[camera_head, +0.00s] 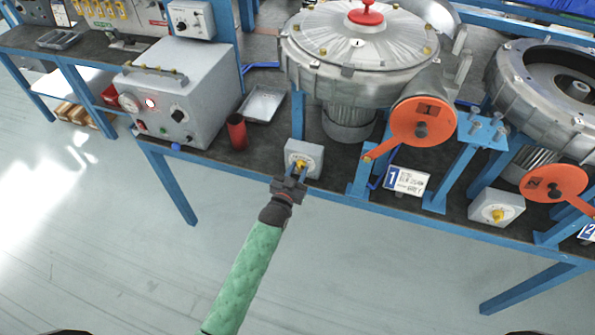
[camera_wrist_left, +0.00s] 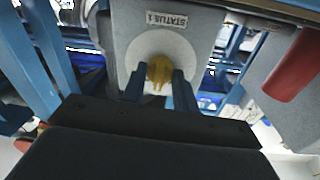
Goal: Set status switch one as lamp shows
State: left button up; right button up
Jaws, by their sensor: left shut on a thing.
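The status switch one box (camera_head: 304,152) is a light grey box at the front edge of the bench, with a yellow knob (camera_head: 299,164) on its face. The left wrist view shows the label STATUS 1 (camera_wrist_left: 166,20) above the knob (camera_wrist_left: 159,71) and its round white dial (camera_wrist_left: 140,52). My left gripper (camera_head: 296,174) is shut on the knob, one finger on each side. The grey test box (camera_head: 180,95) to the left has a lit lamp (camera_head: 151,103), reddish with a bright white centre. My right gripper is not in view.
A red cylinder (camera_head: 237,132) stands left of the switch box, near a metal tray (camera_head: 262,104). A large blower (camera_head: 355,50) with an orange disc (camera_head: 423,121) stands behind and right. A second switch box (camera_head: 496,206) sits farther right.

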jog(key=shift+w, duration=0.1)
pick_arm(q)
jog(key=n+b, duration=0.1)
jog(key=n, duration=0.3)
jog(key=shift+f+n, duration=0.1)
jog(key=shift+n, duration=0.3)
jog(key=shift+n+t+b, duration=0.3)
jog(key=shift+n+b, duration=0.2)
jog(key=shift+n, duration=1.7)
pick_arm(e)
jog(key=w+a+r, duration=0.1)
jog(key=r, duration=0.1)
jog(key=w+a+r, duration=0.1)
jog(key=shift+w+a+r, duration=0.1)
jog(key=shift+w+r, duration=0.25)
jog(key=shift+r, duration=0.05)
